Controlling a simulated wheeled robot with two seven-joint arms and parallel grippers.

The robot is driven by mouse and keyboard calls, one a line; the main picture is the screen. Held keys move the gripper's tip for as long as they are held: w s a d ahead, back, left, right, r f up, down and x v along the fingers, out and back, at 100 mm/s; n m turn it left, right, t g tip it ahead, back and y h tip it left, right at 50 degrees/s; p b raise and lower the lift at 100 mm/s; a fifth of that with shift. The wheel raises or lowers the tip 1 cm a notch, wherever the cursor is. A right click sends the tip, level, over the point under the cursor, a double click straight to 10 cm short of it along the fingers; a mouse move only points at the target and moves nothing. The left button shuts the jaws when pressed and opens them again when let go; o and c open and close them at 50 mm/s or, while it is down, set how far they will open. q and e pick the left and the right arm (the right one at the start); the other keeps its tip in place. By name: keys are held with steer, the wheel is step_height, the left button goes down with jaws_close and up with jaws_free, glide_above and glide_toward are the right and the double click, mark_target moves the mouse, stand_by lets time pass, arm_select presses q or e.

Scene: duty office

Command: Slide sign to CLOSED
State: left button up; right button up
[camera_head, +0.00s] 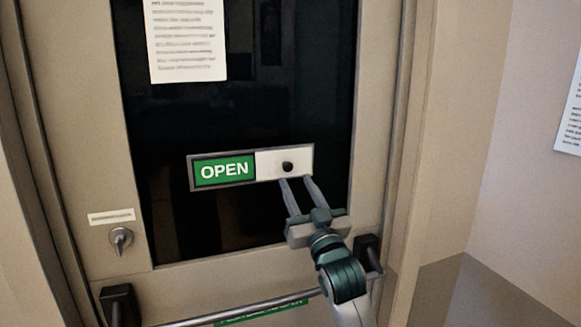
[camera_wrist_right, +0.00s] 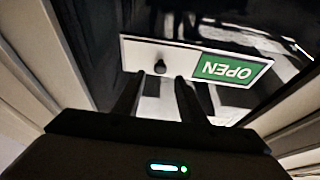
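The sliding sign (camera_head: 222,169) is mounted on the dark window of the door. Its green left part shows the word OPEN, and a white slider plate (camera_head: 303,160) covers the right part. A black knob (camera_head: 288,167) sits on the white plate. My right gripper (camera_head: 296,181) is just below the knob, its two fingers apart and pointing up at the plate. The right wrist view shows the sign upside down (camera_wrist_right: 232,69), with the knob (camera_wrist_right: 160,67) just beyond the open fingertips (camera_wrist_right: 158,80) and nothing between them. I cannot tell whether the fingers touch the plate. My left gripper is not in view.
A paper notice (camera_head: 186,40) hangs on the glass above the sign. A lock with a key or thumb-turn (camera_head: 121,238) is at the lower left. A push bar (camera_head: 245,311) crosses the door below, with black end mounts. Another paper (camera_head: 572,125) is on the right wall.

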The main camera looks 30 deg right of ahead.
mark_target(288, 167)
steer(key=shift+p+x, duration=0.7)
steer(key=shift+x, duration=2.1)
jaws_close()
